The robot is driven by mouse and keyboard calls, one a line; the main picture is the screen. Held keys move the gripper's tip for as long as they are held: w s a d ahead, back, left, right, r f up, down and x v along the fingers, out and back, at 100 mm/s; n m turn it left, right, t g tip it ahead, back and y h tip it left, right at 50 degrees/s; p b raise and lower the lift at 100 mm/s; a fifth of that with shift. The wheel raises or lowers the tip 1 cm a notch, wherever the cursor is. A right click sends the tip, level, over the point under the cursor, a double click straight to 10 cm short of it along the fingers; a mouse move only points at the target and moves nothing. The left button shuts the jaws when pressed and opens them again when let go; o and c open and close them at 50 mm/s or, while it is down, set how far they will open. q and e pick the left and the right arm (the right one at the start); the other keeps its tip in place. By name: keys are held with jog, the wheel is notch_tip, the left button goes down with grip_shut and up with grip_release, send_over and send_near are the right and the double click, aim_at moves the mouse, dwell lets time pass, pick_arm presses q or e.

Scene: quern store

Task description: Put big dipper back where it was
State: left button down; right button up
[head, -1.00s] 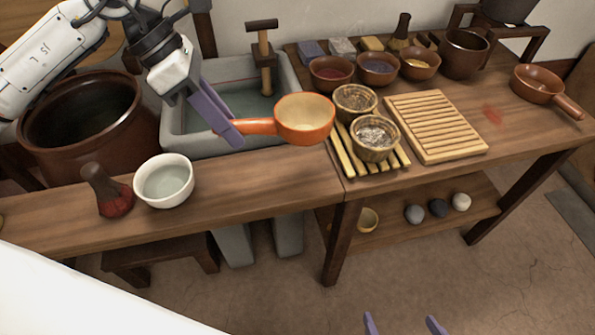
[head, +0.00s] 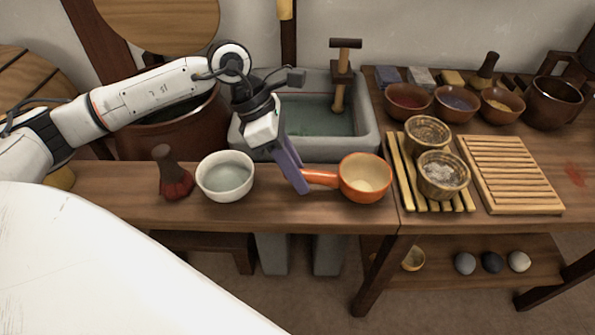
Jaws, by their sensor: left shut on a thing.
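The big dipper is an orange pan-like dipper (head: 366,180) with a cream inside and a handle pointing left. My left gripper (head: 299,184) has purple fingers and is shut on the end of that handle. The bowl of the dipper is upright over the wooden bench (head: 280,210), in front of the grey basin. I cannot tell whether its base touches the bench or hangs slightly above it. My right gripper is out of view.
A white bowl (head: 226,176) and a red-based brush (head: 171,175) stand left of the dipper. The grey basin (head: 355,146) with a wooden tap is behind. Two small pots (head: 441,178) on a slatted rack and a slatted board (head: 508,175) are to the right.

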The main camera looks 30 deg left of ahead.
pick_arm(q)
jog(key=shift+f, duration=0.15)
jog(key=c, duration=1.5)
grip_release()
jog(key=shift+c, duration=0.2)
jog(key=shift+r, duration=0.3)
jog(key=v, duration=1.1)
jog(key=shift+a+r+p, duration=0.25)
jog(key=shift+r+p, duration=0.05)
